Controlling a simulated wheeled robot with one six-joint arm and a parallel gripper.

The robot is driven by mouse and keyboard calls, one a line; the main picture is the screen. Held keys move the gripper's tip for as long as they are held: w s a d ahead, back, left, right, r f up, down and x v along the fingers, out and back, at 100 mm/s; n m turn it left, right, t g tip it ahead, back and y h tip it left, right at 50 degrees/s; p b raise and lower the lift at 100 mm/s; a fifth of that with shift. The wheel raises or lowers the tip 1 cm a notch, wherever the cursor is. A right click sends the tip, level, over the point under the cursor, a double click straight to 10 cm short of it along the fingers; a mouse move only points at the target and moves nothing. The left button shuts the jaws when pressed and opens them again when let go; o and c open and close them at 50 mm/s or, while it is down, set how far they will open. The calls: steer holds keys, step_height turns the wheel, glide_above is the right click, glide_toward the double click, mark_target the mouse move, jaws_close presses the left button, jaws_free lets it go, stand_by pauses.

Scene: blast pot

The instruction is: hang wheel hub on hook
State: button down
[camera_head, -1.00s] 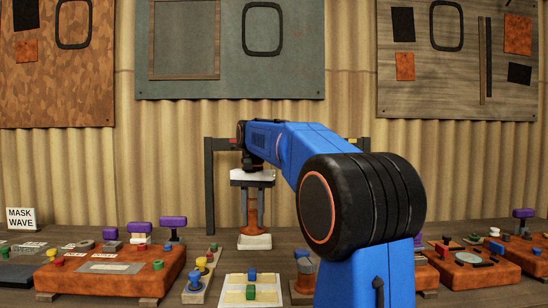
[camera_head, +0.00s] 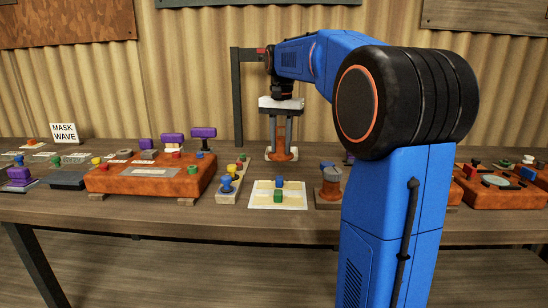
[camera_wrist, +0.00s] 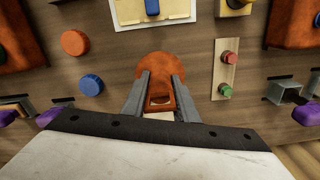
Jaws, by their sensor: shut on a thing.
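My gripper (camera_head: 281,148) points down above the back of the workbench, its two grey fingers hanging below a white palm block. It is shut on an orange part (camera_head: 281,139), which I take to be the wheel hub. In the wrist view the orange hub (camera_wrist: 160,72) has a rounded top and sits between the fingers (camera_wrist: 160,82). A pale patch shows beneath it. A dark upright frame (camera_head: 237,95) stands behind and left of my gripper, with a small red piece (camera_head: 261,50) at its top. My arm hides much of this frame, and I cannot make out a hook.
An orange panel block (camera_head: 135,178) with knobs and purple handles stands left. A pale mat (camera_head: 265,203) with blue and green blocks lies in front, beside a knobbed strip (camera_head: 228,188). An orange part with a grey top (camera_head: 330,185) stands to its right.

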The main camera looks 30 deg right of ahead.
mark_target(281, 157)
steer(key=shift+f, duration=2.25)
steer(key=shift+f, duration=0.15)
steer(key=c, duration=1.4)
jaws_free()
steer(key=shift+f, duration=0.1)
step_height(281, 157, up, 18)
steer(key=shift+w+a+f, duration=0.1)
steer(key=shift+w+f, duration=0.05)
steer(key=shift+f, duration=0.1)
